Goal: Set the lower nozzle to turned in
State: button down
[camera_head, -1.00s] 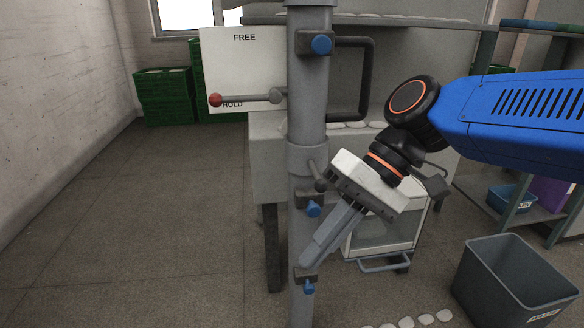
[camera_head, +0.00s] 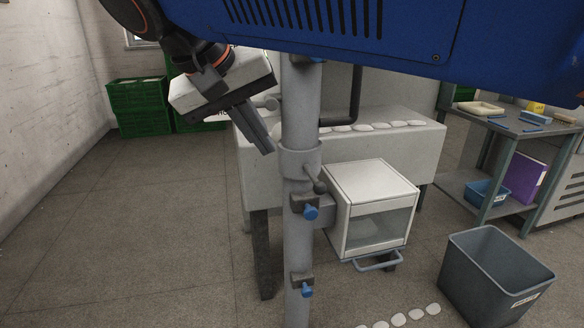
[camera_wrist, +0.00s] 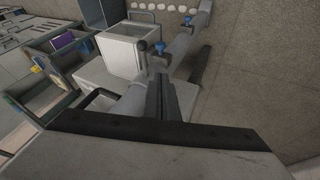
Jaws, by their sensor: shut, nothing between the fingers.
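The lower nozzle (camera_head: 306,291) is a small blue knob on a dark bracket, low on the grey upright post (camera_head: 300,245). It seems to point down and slightly right; its exact turn is hard to tell. A similar blue nozzle (camera_head: 310,212) sits above it on the same post. The wrist view shows the lower nozzle (camera_wrist: 187,19) farther off and the other one (camera_wrist: 160,48) nearer. My gripper (camera_head: 267,150) is shut and empty, left of the post and well above the lower nozzle, touching neither nozzle.
A collar with a dark ball-ended lever (camera_head: 319,186) is on the post above the nozzles. A white glass-fronted box (camera_head: 372,185) stands right behind the post. A grey bin (camera_head: 495,280) is at the right. The floor left of the post is clear.

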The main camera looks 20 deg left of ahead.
send_near(316, 180)
jog(key=a+f, duration=0.4)
jog(key=shift+w+d+f, duration=0.3)
jog(key=shift+w+d, duration=0.4)
jog(key=shift+d, duration=0.2)
jog(key=shift+w+d+f, duration=0.3)
jog(key=shift+w+d, duration=0.4)
jog(key=shift+d, duration=0.2)
jog(key=shift+w+d+f, duration=0.1)
jog(key=shift+w+d, duration=0.1)
jog(key=shift+d, duration=0.25)
jog(key=shift+w+d+f, duration=0.1)
jog(key=shift+w+d, duration=0.1)
jog(key=shift+d, duration=0.2)
jog(key=shift+a, duration=0.1)
